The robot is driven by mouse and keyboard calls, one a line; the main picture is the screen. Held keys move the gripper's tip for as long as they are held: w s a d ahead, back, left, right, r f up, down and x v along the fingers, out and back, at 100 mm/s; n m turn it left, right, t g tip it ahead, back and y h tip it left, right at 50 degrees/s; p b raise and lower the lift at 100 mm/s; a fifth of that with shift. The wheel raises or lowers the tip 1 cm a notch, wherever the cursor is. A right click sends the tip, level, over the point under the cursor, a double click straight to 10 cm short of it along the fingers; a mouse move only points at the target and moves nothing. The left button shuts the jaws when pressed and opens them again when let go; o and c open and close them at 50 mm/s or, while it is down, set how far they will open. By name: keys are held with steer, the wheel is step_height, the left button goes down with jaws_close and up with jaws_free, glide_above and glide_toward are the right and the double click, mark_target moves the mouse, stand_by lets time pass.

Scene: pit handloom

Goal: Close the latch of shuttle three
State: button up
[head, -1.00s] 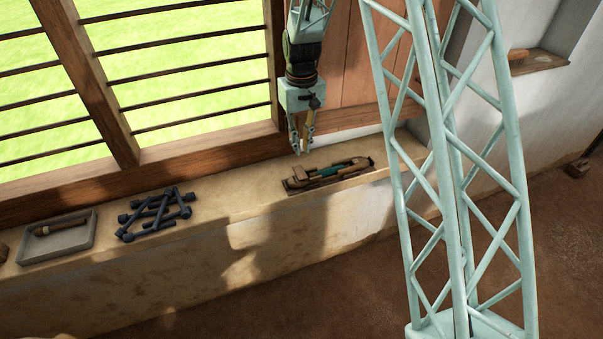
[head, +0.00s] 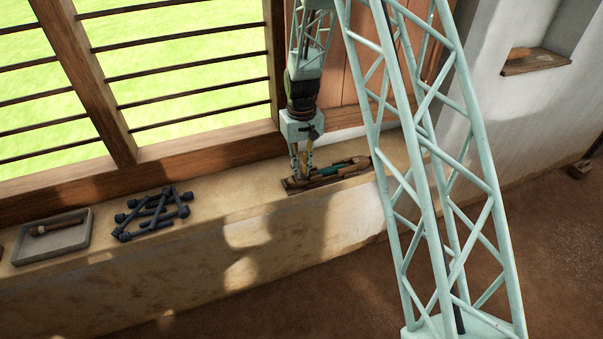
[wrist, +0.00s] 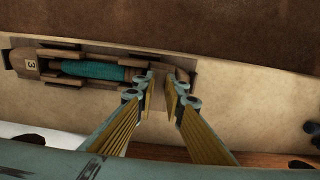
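The shuttle (head: 345,169), a brown wooden body with a teal thread winding, lies on the sill in a shallow dark holder. In the wrist view the shuttle (wrist: 100,69) bears a "3" label on its left tip. My gripper (head: 301,176) is down at the shuttle's left end in the head view. In the wrist view my gripper (wrist: 161,88) has its fingertips apart, over the end opposite the label, just right of the winding. Nothing is clearly held between them. The latch cannot be made out; the fingers may hide it.
A heap of dark metal pieces (head: 150,212) lies on the sill (head: 225,205) left of the shuttle. A grey tray (head: 70,243) with a wooden piece stands further left. The barred window is behind. A wall niche (head: 540,62) is at the right.

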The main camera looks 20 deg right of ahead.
steer(key=shift+f, duration=0.45)
jaws_close()
steer(key=shift+m, duration=1.4)
jaws_free()
